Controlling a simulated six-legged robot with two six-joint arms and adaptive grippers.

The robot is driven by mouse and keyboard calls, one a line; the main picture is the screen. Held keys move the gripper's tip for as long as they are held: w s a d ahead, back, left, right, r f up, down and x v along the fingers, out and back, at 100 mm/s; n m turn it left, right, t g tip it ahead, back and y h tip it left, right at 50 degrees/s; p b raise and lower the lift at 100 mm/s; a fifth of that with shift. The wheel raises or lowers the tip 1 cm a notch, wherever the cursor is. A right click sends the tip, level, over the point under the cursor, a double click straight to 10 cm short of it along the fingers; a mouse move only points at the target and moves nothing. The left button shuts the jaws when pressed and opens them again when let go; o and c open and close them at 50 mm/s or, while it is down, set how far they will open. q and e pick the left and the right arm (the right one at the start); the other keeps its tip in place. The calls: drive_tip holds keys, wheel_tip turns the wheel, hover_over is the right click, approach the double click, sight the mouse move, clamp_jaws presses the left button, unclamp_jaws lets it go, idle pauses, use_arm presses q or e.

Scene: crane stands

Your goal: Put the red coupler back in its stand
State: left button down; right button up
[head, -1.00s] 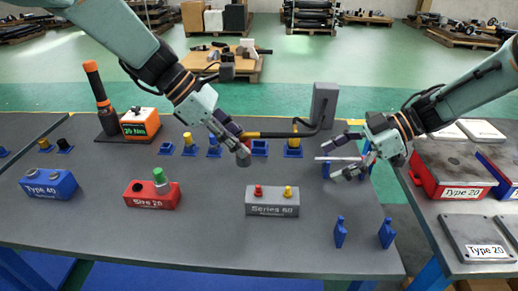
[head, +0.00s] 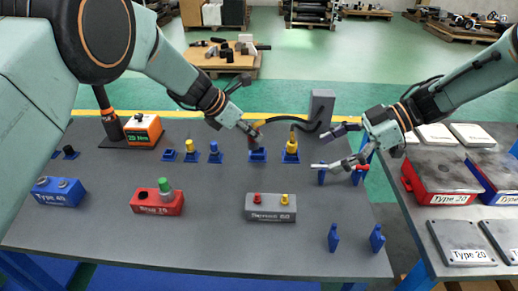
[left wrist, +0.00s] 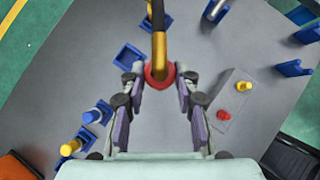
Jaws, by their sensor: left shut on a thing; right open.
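My left gripper (head: 250,131) is shut on the red coupler (head: 254,143), which hangs on a black hose (head: 295,119) with a yellow sleeve. In the left wrist view the coupler (left wrist: 158,75) shows as a red ring between the fingers (left wrist: 160,88). An empty blue stand (head: 258,157) is directly below the coupler in the head view. In the left wrist view this stand (left wrist: 130,55) lies just up and left of it. The coupler appears above the stand; the exact gap is unclear. My right gripper (head: 322,150) is open at the table's right side.
A yellow coupler (head: 291,146) stands in a blue stand just right. A grey upright block (head: 322,106) is behind it. More blue stands (head: 191,156) are left. A grey Series 60 box (head: 271,208) and a red box (head: 158,202) are in front. Blue posts (head: 334,238) stand front right.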

use_arm(q)
drive_tip(key=w+d+f+n+t+y, duration=0.2)
drive_tip(key=w+n, duration=0.2)
drive_tip(key=w, duration=0.5)
drive_tip(key=shift+n, duration=0.3)
drive_tip(key=f+b, duration=0.1)
drive_tip(key=f, duration=0.1)
drive_tip(key=f+b, duration=0.3)
drive_tip(key=shift+w+a+f+b, duration=0.1)
drive_tip(key=shift+a+f+b, duration=0.2)
drive_tip(key=shift+f, duration=0.1)
use_arm(e)
wheel_tip(320, 180, down, 4)
drive_tip(key=shift+r, duration=0.1)
use_arm(q)
drive_tip(key=shift+f, duration=0.15)
use_arm(e)
drive_tip(key=shift+f, duration=0.2)
use_arm(q)
drive_tip(key=shift+f+b, duration=1.3)
drive_tip(key=shift+b, duration=0.1)
drive_tip(key=c, duration=0.9)
unclamp_jaws()
use_arm(e)
wheel_tip(320, 180, down, 2)
drive_tip(key=shift+f, duration=0.2)
